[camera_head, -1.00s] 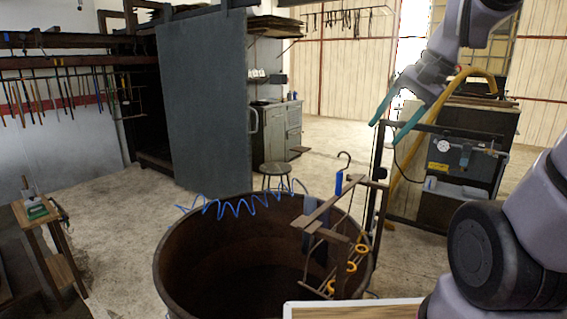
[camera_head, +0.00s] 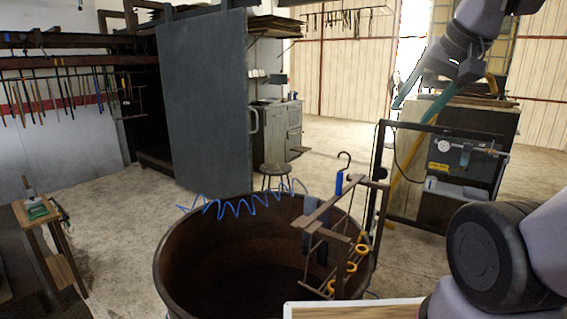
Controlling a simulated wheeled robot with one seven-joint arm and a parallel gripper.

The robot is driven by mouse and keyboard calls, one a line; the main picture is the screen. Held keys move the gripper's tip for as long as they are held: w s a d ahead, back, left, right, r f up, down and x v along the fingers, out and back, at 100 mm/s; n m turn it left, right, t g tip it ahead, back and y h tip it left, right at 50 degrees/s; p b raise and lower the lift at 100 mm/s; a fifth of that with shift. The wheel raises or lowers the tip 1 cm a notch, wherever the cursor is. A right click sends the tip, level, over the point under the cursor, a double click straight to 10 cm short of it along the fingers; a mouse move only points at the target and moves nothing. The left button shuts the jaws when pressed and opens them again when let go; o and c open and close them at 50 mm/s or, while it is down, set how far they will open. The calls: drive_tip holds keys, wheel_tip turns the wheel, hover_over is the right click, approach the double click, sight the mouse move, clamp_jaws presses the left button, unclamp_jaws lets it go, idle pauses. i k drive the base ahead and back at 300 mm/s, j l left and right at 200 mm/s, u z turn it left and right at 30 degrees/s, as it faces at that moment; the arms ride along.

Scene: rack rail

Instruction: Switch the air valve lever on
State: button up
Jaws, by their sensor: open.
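My gripper (camera_head: 411,114) is at the upper right, pointing down and left. Its two teal fingers are apart with nothing between them. Below and right of it in the picture is an air unit with a round gauge (camera_head: 443,146) and a bluish cylinder (camera_head: 465,156), mounted on a dark frame (camera_head: 425,126). The gripper appears apart from this unit. I cannot clearly make out the air valve lever or which way it is set.
A large round rusty tub (camera_head: 180,270) stands in front, with a coiled blue hose (camera_head: 237,208) along its far rim. A metal rack (camera_head: 318,212) with a blue-handled hook (camera_head: 339,184) and orange rings is at its right side. A stool (camera_head: 275,170) stands behind.

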sight(490, 154)
drive_tip(key=z, duration=1.25)
drive_tip(key=i+l, duration=0.1)
drive_tip(key=i, duration=3.6)
drive_tip(key=j+u, duration=0.05)
drive_tip(key=j, duration=0.1)
